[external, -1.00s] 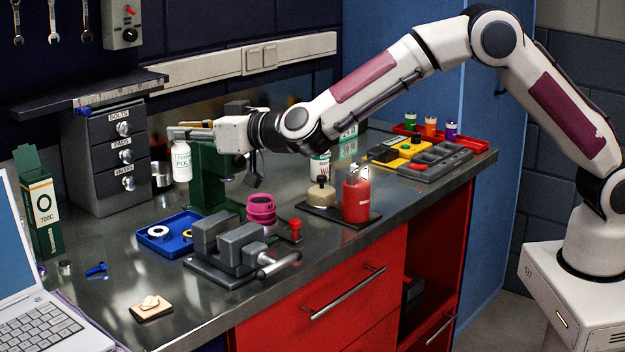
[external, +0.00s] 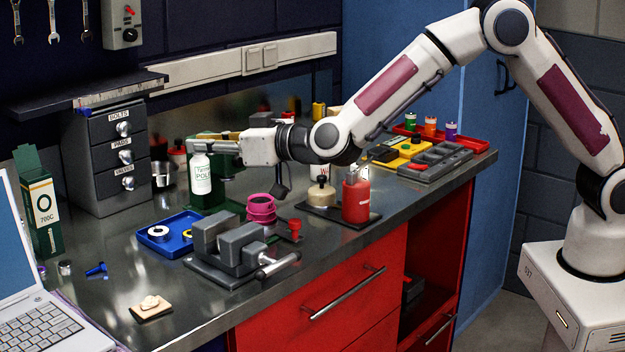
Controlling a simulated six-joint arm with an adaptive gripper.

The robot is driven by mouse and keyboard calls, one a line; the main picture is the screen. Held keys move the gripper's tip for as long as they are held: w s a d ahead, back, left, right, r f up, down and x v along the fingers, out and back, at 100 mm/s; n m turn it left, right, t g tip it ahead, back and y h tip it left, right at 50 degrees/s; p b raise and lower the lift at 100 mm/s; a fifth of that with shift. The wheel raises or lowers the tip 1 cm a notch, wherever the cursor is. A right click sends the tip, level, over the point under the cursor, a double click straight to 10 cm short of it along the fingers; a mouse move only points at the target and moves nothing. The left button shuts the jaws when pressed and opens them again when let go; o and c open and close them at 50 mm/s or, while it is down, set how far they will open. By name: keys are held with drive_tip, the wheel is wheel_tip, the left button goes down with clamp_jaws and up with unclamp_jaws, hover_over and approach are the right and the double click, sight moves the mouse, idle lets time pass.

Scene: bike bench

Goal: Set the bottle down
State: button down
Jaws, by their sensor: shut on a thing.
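The bottle (external: 201,174) is white with a label reading "POL" and a narrow top. It hangs upright in my gripper (external: 203,147), which is shut on it near the neck. The bottle is in front of a dark green machine (external: 203,196) on the metal bench (external: 95,262). Its base appears to be above the bench top; the exact gap is hard to tell from this view.
A blue tray (external: 146,243) with rings, a grey vise (external: 228,262) and pink rings (external: 261,208) stand nearby. A grey drawer cabinet (external: 106,190) is at the left. The bench between cabinet and blue tray is bare.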

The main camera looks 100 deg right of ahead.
drive_tip(key=s+a+f+n+t+y, duration=0.1)
drive_tip(key=s+a+f+n+y, duration=0.25)
drive_tip(key=s+a, duration=0.4)
drive_tip(key=s+a+f+n+t+y, duration=0.1)
drive_tip(key=s+a+f+n+y, duration=0.2)
drive_tip(key=s+a, duration=0.4)
drive_tip(key=w+d+r+n+y, duration=0.1)
drive_tip(key=w+d+r+y, duration=0.1)
drive_tip(key=w+d+r, duration=0.4)
drive_tip(key=w+d+r+y, duration=0.1)
drive_tip(key=w+d+r, duration=0.1)
drive_tip(key=d+r, duration=0.65)
drive_tip(key=w+d+r+n+y, duration=0.15)
drive_tip(key=w+d+r, duration=0.3)
drive_tip(key=d, duration=0.45)
drive_tip(key=s+d+f, duration=0.2)
drive_tip(key=d+f, duration=0.1)
drive_tip(key=d, duration=0.6)
drive_tip(key=s+d+f, duration=0.2)
drive_tip(key=d+f, duration=0.2)
drive_tip(key=d, duration=0.6)
drive_tip(key=s+d+f, duration=0.2)
drive_tip(key=d+f, duration=0.1)
drive_tip(key=d, duration=0.6)
drive_tip(key=shift+s+d+f+m, duration=0.15)
drive_tip(key=shift+d+f+m, duration=0.1)
drive_tip(key=shift+m, duration=0.05)
drive_tip(key=shift+f+y, duration=0.1)
drive_tip(key=shift+y, duration=0.2)
drive_tip(key=shift+f, duration=2.45)
